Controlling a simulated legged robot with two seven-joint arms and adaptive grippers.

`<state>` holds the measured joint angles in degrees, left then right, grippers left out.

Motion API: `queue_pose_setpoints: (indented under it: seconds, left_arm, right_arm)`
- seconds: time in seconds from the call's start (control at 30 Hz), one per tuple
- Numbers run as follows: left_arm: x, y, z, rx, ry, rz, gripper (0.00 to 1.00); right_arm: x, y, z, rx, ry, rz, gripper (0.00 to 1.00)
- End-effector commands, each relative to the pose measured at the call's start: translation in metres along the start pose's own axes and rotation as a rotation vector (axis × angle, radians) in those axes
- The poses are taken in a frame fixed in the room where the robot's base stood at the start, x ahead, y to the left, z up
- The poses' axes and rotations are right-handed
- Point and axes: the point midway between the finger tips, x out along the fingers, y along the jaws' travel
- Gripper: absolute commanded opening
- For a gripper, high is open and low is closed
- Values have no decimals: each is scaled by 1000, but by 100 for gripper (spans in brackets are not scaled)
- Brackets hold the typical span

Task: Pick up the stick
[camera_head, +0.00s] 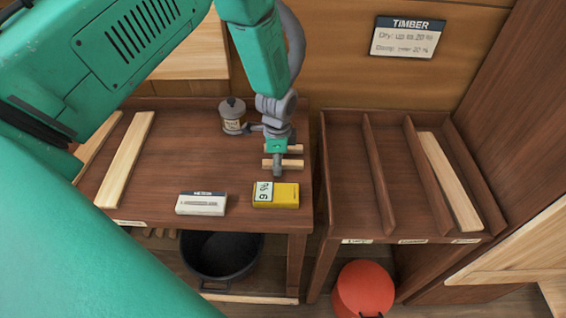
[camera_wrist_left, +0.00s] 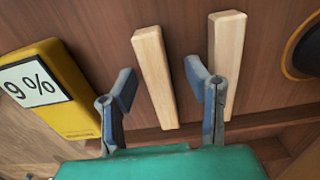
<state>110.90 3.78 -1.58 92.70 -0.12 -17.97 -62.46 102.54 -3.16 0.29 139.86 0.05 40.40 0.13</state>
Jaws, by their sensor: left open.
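Two short pale wooden sticks lie on the brown bench, partly hidden by my left gripper in the head view. The nearer stick (camera_head: 294,163) shows in the left wrist view (camera_wrist_left: 154,78) between the open fingers, with clear gaps on both sides. The farther stick (camera_head: 296,149) shows in the wrist view (camera_wrist_left: 231,45) beyond one finger, which overlaps it. My left gripper (camera_head: 279,168) points down over the sticks; its blue-grey fingers (camera_wrist_left: 160,82) are apart and hold nothing. Whether the fingertips touch the bench cannot be told. My right gripper is not in view.
A yellow meter reading 9% (camera_head: 286,195) lies close to the gripper, also seen in the wrist view (camera_wrist_left: 68,112). A white labelled box (camera_head: 201,208), a tin (camera_head: 232,122) and a long plank (camera_head: 125,160) are on the bench. A divided rack (camera_head: 395,232) holds another plank (camera_head: 449,180).

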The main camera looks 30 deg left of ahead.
Motion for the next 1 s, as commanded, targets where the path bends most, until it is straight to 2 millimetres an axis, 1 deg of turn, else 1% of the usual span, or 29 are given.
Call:
queue_pose_setpoints:
  seconds: [0.13, 0.17, 0.2, 0.23, 0.27, 0.57, 0.67, 0.77, 0.87, 1.0]
  left_arm:
    - [0, 0, 2, 0, 2, 0, 43]
    - [0, -1, 2, 0, 3, 1, 33]
    - [0, -1, 2, 0, 3, 1, 18]
    - [0, -1, 2, 0, 3, 1, 8]
    - [0, -1, 2, 0, 3, 1, 1]
    - [1, -2, 3, 0, 3, 2, 1]
    - [-2, -2, 3, -1, 2, 2, 0]
    - [-11, -2, 2, -1, 4, 0, 0]
    - [-26, -2, 2, 1, 4, -2, 0]
    - [-56, -2, 2, -1, 6, -4, 0]
  right_arm:
    - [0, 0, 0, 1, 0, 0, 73]
    - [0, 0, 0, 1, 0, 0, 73]
    - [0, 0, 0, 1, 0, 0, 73]
    - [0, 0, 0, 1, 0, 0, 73]
    - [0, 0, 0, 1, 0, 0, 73]
    - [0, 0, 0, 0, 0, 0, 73]
    - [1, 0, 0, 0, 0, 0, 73]
    - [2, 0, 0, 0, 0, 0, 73]
    - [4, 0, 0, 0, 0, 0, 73]
    - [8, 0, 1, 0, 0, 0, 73]
